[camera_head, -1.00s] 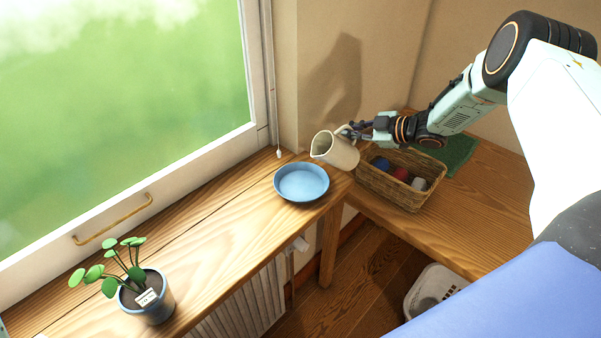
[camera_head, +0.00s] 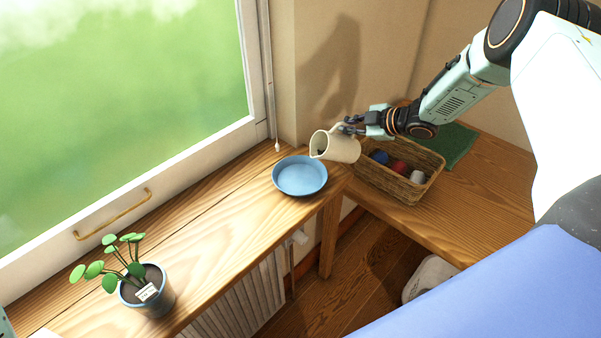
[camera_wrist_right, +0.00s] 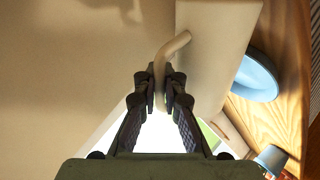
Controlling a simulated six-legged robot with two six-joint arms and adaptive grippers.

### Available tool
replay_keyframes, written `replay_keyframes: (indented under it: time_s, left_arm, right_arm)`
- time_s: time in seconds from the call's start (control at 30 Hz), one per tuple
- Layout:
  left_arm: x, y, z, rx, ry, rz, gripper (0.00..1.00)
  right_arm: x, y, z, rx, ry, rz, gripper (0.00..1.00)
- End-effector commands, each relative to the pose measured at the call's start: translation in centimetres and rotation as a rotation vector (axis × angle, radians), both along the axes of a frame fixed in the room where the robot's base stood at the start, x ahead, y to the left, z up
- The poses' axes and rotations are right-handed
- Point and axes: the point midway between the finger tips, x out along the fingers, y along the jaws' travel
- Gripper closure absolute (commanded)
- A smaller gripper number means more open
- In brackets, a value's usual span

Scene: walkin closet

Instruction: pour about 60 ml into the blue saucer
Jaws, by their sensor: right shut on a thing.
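The blue saucer (camera_head: 300,177) sits on the wooden sill in the head view; part of it also shows in the right wrist view (camera_wrist_right: 257,76). A cream jug (camera_head: 340,147) is held tilted strongly to the left, its mouth beside and above the saucer's right edge. My right gripper (camera_head: 349,128) is shut on the jug's handle, which also shows between its fingers (camera_wrist_right: 161,92) in the right wrist view. No stream of liquid is visible, and I cannot tell the level inside the jug. The left gripper is not in view.
A wicker basket (camera_head: 394,187) with yarn balls stands on the bench right of the jug, before a green mat (camera_head: 452,143). A potted plant (camera_head: 146,290) stands at the sill's near left. The sill between plant and saucer is clear.

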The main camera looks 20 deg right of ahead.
Motion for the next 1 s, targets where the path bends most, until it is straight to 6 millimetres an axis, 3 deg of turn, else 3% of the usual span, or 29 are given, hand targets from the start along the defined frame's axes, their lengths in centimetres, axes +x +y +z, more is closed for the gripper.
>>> replay_keyframes:
  time_s: [1.0]
  left_arm:
    - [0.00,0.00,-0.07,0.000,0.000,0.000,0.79]
  right_arm:
    - [0.18,0.42,0.03,-0.067,0.001,0.004,1.00]
